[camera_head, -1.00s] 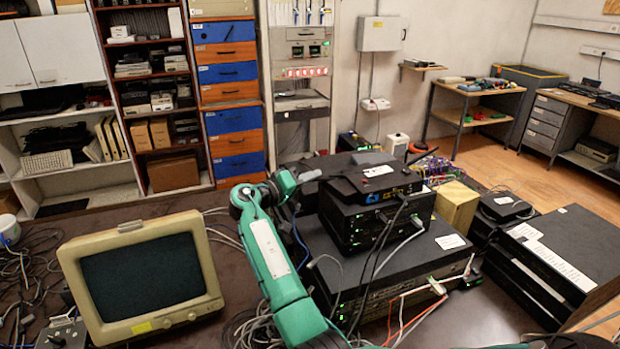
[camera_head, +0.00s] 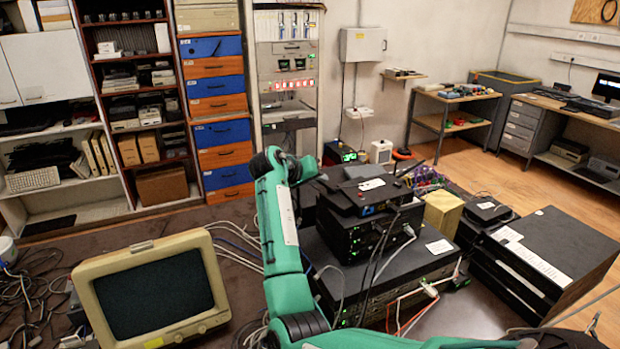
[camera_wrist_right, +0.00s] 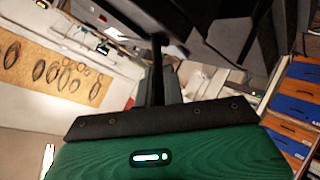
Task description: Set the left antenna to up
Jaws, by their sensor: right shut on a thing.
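The black router (camera_head: 372,194) lies on top of a stack of black network boxes in the head view. One thin dark antenna (camera_head: 415,167) rises at its right rear corner, leaning. My right gripper (camera_head: 318,175) is at the router's left rear corner, small and partly hidden by its own wrist. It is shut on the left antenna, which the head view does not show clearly. In the right wrist view a thin dark rod (camera_wrist_right: 157,70), apparently this antenna, runs up from the gripper's black edge towards a dark body. Its exact tilt cannot be told. My left gripper is not in view.
A beige monitor (camera_head: 155,290) stands left of my right arm. Loose cables lie around it and hang down the stack's front. A yellowish box (camera_head: 444,212) and a large black case (camera_head: 545,255) stand right of the stack.

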